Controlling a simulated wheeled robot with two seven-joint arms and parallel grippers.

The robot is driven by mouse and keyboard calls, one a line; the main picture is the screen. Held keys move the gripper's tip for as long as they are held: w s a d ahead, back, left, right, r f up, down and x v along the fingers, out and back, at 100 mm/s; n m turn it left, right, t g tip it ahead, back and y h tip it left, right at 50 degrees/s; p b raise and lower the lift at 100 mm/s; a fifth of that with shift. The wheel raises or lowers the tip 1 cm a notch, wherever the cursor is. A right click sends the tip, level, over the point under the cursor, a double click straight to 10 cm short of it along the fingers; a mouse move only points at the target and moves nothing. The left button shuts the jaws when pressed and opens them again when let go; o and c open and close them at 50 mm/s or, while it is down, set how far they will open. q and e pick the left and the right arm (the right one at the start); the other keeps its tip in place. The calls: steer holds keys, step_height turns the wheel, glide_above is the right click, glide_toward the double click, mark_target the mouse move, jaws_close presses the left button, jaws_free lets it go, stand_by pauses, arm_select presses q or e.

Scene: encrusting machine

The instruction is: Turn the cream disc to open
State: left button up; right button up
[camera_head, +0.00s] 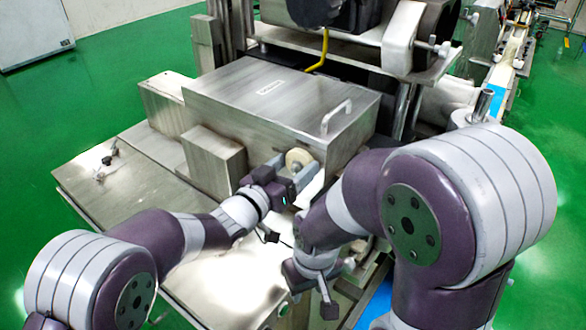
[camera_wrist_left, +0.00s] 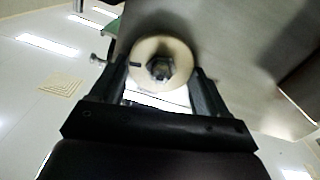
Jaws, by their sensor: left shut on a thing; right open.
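The cream disc (camera_head: 298,158) is on the front face of the steel box, near its lower right. In the left wrist view the disc (camera_wrist_left: 160,63) is round, with a dark hexagonal centre and a dark mark on its left side. My left gripper (camera_head: 284,180) is at the disc, with one finger on each side of it (camera_wrist_left: 160,85), shut on it. My right gripper (camera_head: 318,288) is lower down, open and empty, above the table's right edge and away from the disc.
The steel box (camera_head: 290,97) has a handle (camera_head: 336,117) on top. A smaller steel block (camera_head: 212,160) stands left of the disc. The steel table (camera_head: 120,185) extends in front and to the left. A conveyor (camera_head: 512,50) runs at the back right.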

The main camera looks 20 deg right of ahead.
arm_select(q)
steer(key=n, duration=0.3)
steer(key=shift+w+n, duration=0.1)
steer(key=shift+n, duration=0.2)
steer(key=n, duration=0.3)
steer(key=shift+w+a+n, duration=0.1)
steer(key=shift+n, duration=0.2)
steer(key=n+p, duration=0.1)
steer(key=n, duration=0.3)
steer(key=shift+n, duration=0.3)
steer(key=shift+w+f+n+p, duration=0.15)
steer(key=shift+n+p, duration=0.15)
steer(key=shift+n, duration=1.5)
steer(key=o, duration=1)
steer(key=shift+f, duration=0.15)
